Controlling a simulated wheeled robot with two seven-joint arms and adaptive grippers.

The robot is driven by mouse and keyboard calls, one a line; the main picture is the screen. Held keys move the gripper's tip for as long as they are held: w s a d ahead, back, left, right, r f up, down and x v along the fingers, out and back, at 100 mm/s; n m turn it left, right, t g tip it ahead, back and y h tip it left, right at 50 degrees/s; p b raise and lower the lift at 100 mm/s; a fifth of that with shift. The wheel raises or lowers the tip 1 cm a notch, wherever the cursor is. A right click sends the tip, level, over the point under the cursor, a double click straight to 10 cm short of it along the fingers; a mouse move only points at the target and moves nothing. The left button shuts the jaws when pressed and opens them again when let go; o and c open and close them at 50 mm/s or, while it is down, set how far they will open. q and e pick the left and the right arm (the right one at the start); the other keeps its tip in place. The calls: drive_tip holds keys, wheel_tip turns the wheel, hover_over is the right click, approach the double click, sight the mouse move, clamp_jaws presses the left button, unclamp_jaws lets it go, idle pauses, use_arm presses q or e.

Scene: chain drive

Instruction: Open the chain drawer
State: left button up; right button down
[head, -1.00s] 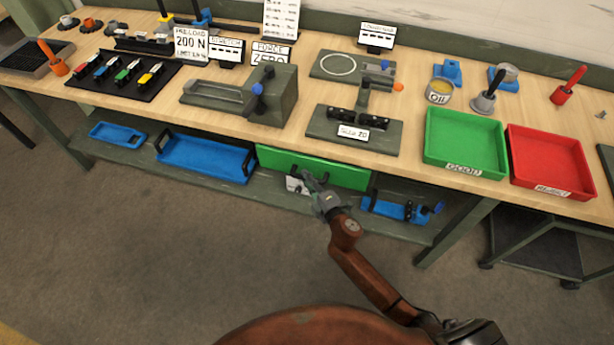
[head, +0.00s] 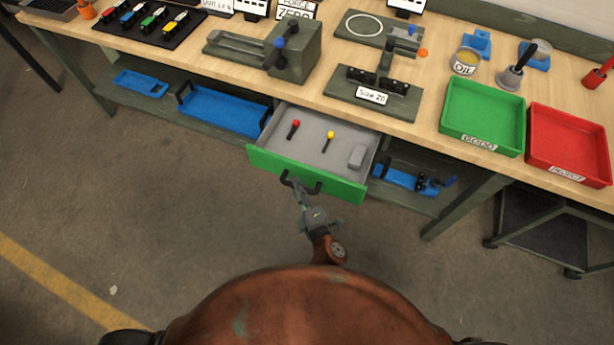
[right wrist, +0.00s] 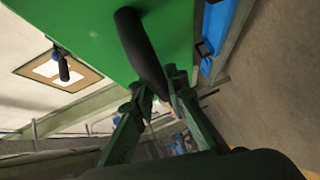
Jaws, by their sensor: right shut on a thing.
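The chain drawer has a green front (head: 305,175) and a grey inside (head: 330,130). It stands pulled out from under the bench top in the head view. Inside lie a red-headed tool (head: 293,129), a yellow-headed tool (head: 329,141) and a light grey block (head: 357,156). In the right wrist view the fingers (right wrist: 160,95) are around the lower end of the black handle bar (right wrist: 142,50). My left gripper is not in view.
Blue trays (head: 222,110) are on the lower shelf left of the drawer, and a blue holder (head: 408,180) is at its right. The bench top holds a green bin (head: 483,110), a red bin (head: 568,140) and fixtures. The floor in front is clear.

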drive_tip(key=shift+s+a, duration=0.15)
drive_tip(key=shift+s, duration=0.45)
drive_tip(key=c, duration=2.4)
unclamp_jaws()
drive_tip(key=shift+o, duration=0.8)
drive_tip(key=o, duration=0.3)
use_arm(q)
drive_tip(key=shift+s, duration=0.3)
use_arm(e)
drive_tip(key=shift+o, duration=0.2)
drive_tip(key=v, duration=1.2)
drive_tip(key=shift+s+a, duration=0.1)
